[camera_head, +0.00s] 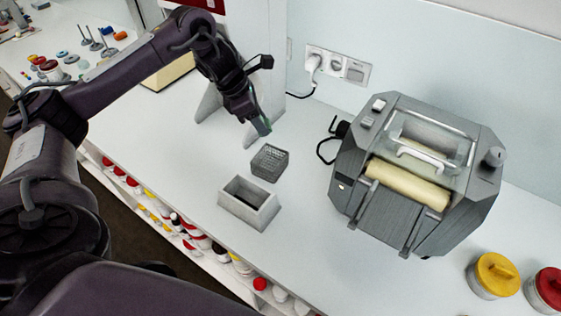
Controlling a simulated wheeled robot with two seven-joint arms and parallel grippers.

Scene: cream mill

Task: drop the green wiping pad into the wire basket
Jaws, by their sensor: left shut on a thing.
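The green wiping pad (263,127) is held at the tip of my left gripper (257,117). The gripper is shut on it, and only a small greenish part of the pad shows below the fingers. The dark wire basket (269,162) stands on the white counter, just below the pad in the picture. The pad looks to be above the counter and apart from the basket. My right gripper is not in view.
A grey open box (249,203) stands close in front of the basket. A grey mill machine (417,177) stands to the right. Jars with yellow (496,275) and red (551,287) lids are at lower right. A wall socket (338,66) with a cable is behind.

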